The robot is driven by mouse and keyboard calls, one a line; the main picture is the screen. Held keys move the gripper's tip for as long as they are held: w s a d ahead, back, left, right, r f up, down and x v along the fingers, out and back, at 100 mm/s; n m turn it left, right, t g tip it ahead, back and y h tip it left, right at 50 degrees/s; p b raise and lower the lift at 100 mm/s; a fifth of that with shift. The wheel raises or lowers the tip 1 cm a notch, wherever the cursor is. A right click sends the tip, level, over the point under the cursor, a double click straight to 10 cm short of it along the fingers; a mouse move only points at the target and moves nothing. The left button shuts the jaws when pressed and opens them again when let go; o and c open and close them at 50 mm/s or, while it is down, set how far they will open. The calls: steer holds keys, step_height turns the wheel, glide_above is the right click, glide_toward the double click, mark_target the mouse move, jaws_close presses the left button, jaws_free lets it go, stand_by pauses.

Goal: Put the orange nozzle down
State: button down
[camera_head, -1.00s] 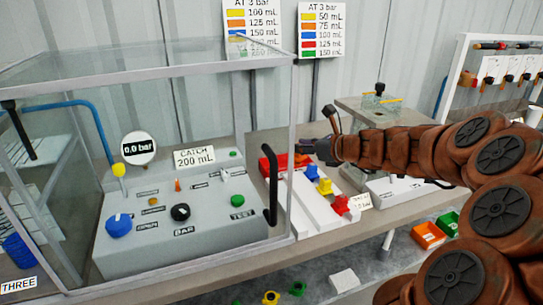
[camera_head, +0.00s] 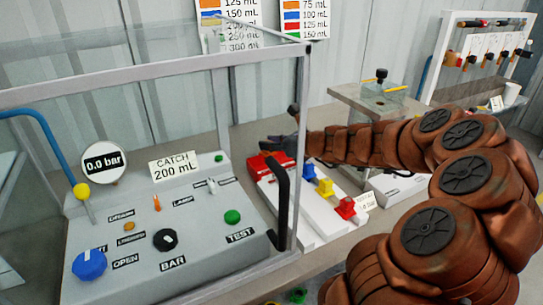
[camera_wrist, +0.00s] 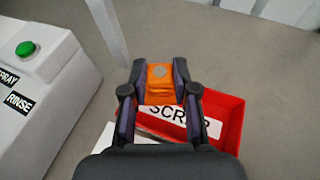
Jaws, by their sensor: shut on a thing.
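The orange nozzle (camera_wrist: 160,84) sits between the two fingers of my gripper (camera_wrist: 160,75) in the wrist view. My gripper is shut on it, above a red tray (camera_wrist: 228,112) marked SCRAP. The nozzle overlaps the tray's far left part in this view; its height above the tray is hard to tell. In the head view my gripper (camera_head: 278,145) is over the back of the red tray (camera_head: 256,166), and the nozzle cannot be made out there.
A white rack (camera_head: 305,215) beside the tray bears a blue nozzle (camera_head: 309,173), a yellow nozzle (camera_head: 325,188) and a red nozzle (camera_head: 345,208). A glazed frame with a black handle (camera_head: 279,205) and a grey control panel (camera_head: 190,250) stand to the left. Bare bench shows behind the tray.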

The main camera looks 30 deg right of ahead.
steer(key=shift+f, duration=1.95)
steer(key=shift+f+b, duration=0.15)
steer(key=shift+b, duration=0.15)
steer(key=c, duration=0.9)
jaws_free()
steer(key=shift+s+d+r, duration=0.2)
steer(key=shift+s+r, duration=0.15)
steer(key=shift+s, duration=0.05)
steer(key=shift+v, duration=5.55)
steer(key=shift+a, duration=0.1)
